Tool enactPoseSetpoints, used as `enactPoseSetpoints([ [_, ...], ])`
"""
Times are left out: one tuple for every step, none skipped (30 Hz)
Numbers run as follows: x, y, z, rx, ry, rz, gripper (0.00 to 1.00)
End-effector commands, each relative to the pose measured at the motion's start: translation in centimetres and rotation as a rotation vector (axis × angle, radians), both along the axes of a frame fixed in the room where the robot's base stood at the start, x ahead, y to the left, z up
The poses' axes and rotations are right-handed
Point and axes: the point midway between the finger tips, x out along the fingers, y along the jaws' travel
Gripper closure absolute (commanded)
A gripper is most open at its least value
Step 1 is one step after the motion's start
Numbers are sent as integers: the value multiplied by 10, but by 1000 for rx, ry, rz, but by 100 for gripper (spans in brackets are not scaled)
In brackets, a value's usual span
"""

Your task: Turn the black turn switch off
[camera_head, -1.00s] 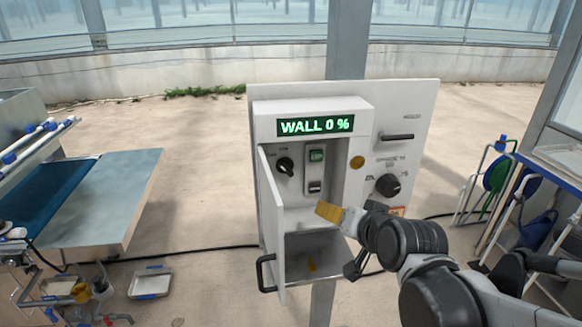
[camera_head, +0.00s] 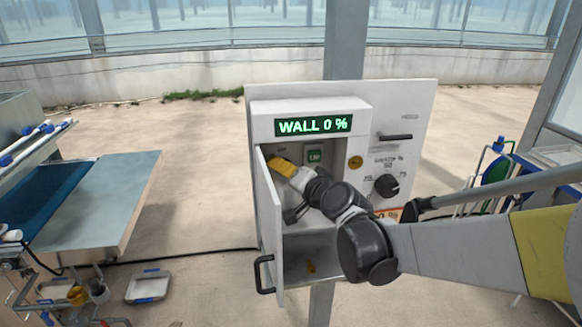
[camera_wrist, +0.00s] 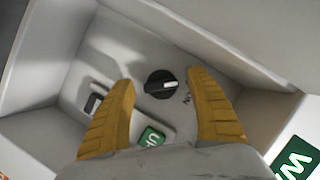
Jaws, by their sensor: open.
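The black turn switch (camera_wrist: 160,84) is a round knob with a white pointer mark, on the back wall inside the open control box. In the wrist view it lies between and beyond the two yellow fingers of my gripper (camera_wrist: 165,105), which are apart. I cannot tell whether either finger touches it. In the head view my gripper (camera_head: 281,166) reaches into the box and hides the switch. The pointer lies toward the "ON" lettering side in the wrist view; the "OFF" lettering cannot be read there.
The open door (camera_head: 283,225) with its black handle stands along the box's left side. A "WALL 0 %" display (camera_head: 314,125) is above. Another black dial (camera_head: 387,186) is on the right panel.

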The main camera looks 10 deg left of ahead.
Motion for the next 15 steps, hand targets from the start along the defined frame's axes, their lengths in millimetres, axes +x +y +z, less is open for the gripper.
enactPoseSetpoints([
  [5,4,-2,1,1,1,35],
  [6,5,-3,1,1,1,35],
  [8,6,-3,1,1,1,35],
  [10,7,-3,1,1,1,35],
  [10,8,-3,1,1,1,35],
  [11,8,-3,0,1,1,35],
  [12,8,-3,0,1,1,35],
  [12,8,-3,0,1,1,35],
  [12,8,-3,0,1,1,35],
  [12,8,-3,0,1,1,35],
  [12,8,-3,0,1,1,35],
  [11,8,-3,0,1,1,35],
  [12,8,-3,0,1,1,35],
  [11,8,-3,0,1,1,43],
  [11,8,-3,0,1,1,55],
])
